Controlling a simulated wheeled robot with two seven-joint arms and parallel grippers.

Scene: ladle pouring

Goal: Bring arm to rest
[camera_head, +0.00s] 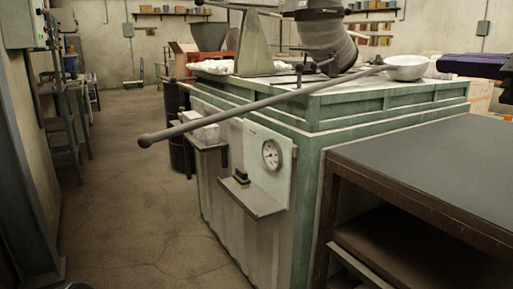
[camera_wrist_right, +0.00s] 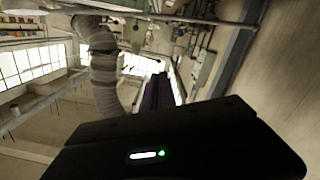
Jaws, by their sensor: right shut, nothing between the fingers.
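My right gripper (camera_head: 445,64) comes in from the right edge of the head view. Its dark purple fingers are shut and empty, above the dark table and just right of the ladle's bowl. The fingers also show in the right wrist view (camera_wrist_right: 158,88), beyond the black gripper housing. The ladle (camera_head: 270,102) has a pale round bowl at the right and a long grey handle. It lies across the green furnace top, with the knobbed handle end sticking out past the front left edge. My fingers appear apart from the bowl. My left gripper is not in view.
The green-edged furnace (camera_head: 300,160) carries a gauge and small shelves on its front. A thick grey duct (camera_head: 328,45) comes down over it. The dark-topped table (camera_head: 440,170) at the right is bare. The floor (camera_head: 130,200) at the left is largely clear.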

